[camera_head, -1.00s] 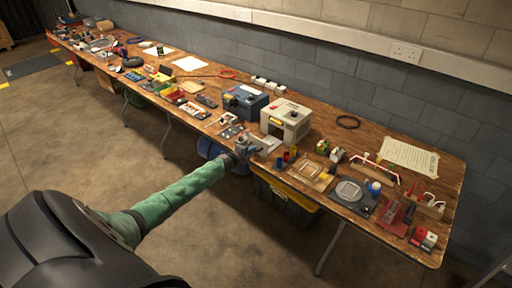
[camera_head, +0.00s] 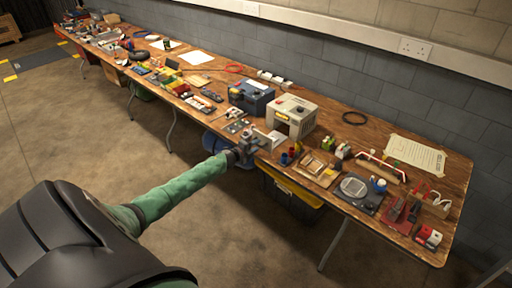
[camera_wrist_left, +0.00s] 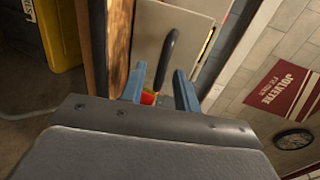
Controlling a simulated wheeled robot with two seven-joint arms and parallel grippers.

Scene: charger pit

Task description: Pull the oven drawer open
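The oven looks like a cream box (camera_head: 292,117) on the workbench in the head view, with a small yellow mark on its front. In the left wrist view a pale front panel (camera_wrist_left: 190,22) carries a dark, curved handle (camera_wrist_left: 167,58), which I take to be the drawer's handle. My left gripper (camera_head: 264,141) is at the bench's front edge, before the box. In the left wrist view its two blue-grey fingers (camera_wrist_left: 160,88) are apart, with the handle's near end showing between them. I cannot tell whether they touch it. My right gripper is not in view.
The long wooden workbench (camera_head: 452,200) is crowded with tools. A blue-grey case (camera_head: 250,97) stands left of the box. A black crate with a yellow lid (camera_head: 290,190) is under the bench, and also shows in the wrist view (camera_wrist_left: 62,35). The floor in front is clear.

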